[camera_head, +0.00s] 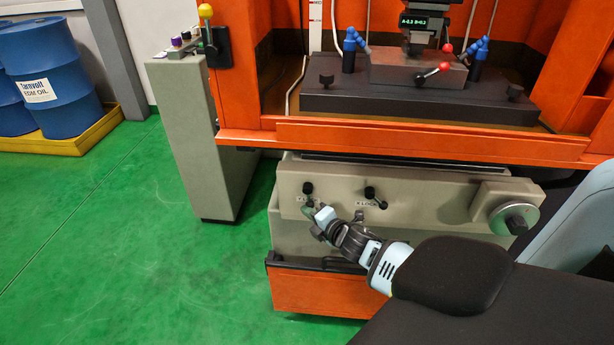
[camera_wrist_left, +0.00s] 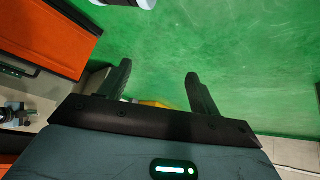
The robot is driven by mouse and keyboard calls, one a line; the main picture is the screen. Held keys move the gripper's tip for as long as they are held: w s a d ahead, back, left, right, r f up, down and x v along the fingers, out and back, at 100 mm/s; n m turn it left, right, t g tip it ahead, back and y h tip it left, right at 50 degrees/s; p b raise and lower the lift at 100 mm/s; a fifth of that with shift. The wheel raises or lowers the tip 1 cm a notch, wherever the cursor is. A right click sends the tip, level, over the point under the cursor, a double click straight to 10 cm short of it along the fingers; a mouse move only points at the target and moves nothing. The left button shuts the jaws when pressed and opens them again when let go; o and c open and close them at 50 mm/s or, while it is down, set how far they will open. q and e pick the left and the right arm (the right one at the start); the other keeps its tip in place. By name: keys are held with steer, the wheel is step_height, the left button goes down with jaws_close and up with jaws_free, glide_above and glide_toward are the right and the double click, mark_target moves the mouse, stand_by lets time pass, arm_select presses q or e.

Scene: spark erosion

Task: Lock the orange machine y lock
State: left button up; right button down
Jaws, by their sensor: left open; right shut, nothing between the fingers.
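The orange machine (camera_head: 400,135) has a beige front panel with two small black levers. The left lever (camera_head: 308,188) has its knob up; its label is too small or covered to read surely. The right lever (camera_head: 372,195) sits above a label that seems to read X LOCK. My right gripper (camera_head: 313,211) is shut and empty, just below the left lever and close to the panel; I cannot tell whether it touches the lever. My left gripper (camera_wrist_left: 158,85) is open and empty over the green floor in the left wrist view, and is outside the head view.
A handwheel (camera_head: 514,218) juts from the panel's right end. A grey pedestal (camera_head: 200,140) stands left of the machine. Blue drums (camera_head: 50,75) stand on a yellow tray (camera_head: 75,145) at far left. Green floor (camera_head: 120,250) is clear at front left.

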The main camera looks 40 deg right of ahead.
steer(key=g+p, duration=0.1)
steer(key=s+d+r+n+g+p, duration=0.1)
steer(key=p, duration=0.1)
steer(key=n+g+h+p, duration=0.1)
steer(key=p, duration=0.1)
steer(key=shift+s+d+r, duration=0.15)
steer(key=shift+d+r, duration=0.15)
steer(key=shift+r, duration=0.1)
arm_select(q)
step_height(320, 180, up, 8)
steer(key=w+t+p, duration=0.1)
steer(key=w+p, duration=0.1)
steer(key=w, duration=0.1)
steer(key=shift+a+r, duration=0.2)
arm_select(e)
steer(key=shift+s+d, duration=0.35)
steer(key=shift+s, duration=0.25)
arm_select(q)
steer(key=shift+w+r, duration=0.15)
steer(key=shift+r, duration=0.05)
arm_select(e)
steer(key=shift+s, duration=0.1)
